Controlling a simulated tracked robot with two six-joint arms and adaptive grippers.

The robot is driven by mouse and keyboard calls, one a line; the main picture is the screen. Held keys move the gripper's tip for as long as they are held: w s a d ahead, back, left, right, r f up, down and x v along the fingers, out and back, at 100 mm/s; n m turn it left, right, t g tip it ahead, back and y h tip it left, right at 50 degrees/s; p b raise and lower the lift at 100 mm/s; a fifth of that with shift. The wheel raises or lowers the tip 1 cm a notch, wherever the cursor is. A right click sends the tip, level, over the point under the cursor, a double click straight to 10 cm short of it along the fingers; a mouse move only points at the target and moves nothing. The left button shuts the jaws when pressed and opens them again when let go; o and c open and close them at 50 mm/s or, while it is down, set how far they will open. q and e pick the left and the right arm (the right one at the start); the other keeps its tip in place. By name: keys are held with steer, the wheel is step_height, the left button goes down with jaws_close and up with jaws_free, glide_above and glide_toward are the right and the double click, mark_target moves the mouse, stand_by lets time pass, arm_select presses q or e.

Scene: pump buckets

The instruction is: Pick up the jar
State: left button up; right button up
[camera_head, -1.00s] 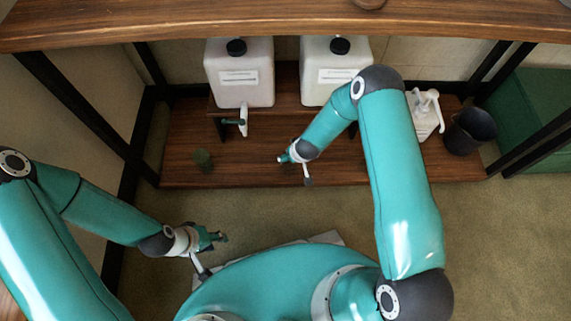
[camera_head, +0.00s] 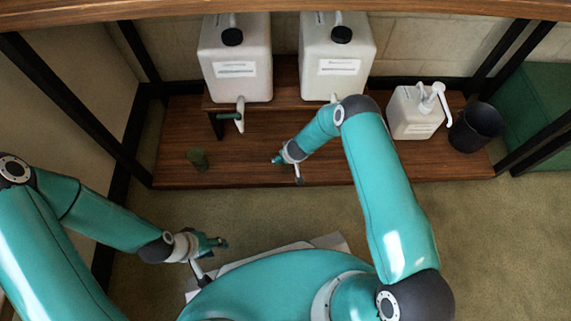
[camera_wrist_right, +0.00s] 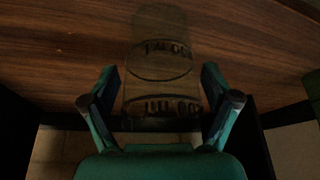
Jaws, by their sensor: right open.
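The jar (camera_head: 198,159) is a small, greenish, see-through vessel standing on the lower wooden shelf, left of my right gripper. In the right wrist view the clear jar (camera_wrist_right: 158,55) shows raised lettering and ring marks. It lies ahead, lined up between the two fingers of my right gripper (camera_wrist_right: 160,78). That gripper is open and empty; in the head view the right gripper (camera_head: 279,159) is low over the shelf, pointing left, with a gap to the jar. My left gripper (camera_head: 219,243) hangs over the floor in front of the shelf; its jaw opening is unclear.
Two white jugs (camera_head: 236,75) (camera_head: 336,70) with black caps stand on a raised wooden step, spouts facing forward. A white pump bottle (camera_head: 414,115) and a dark bucket (camera_head: 476,128) stand at the right. The upper wooden board (camera_head: 300,7) overhangs. The shelf between gripper and jar is clear.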

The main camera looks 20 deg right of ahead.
steer(key=c, duration=1.4)
steer(key=shift+r, duration=0.1)
steer(key=shift+c, duration=0.2)
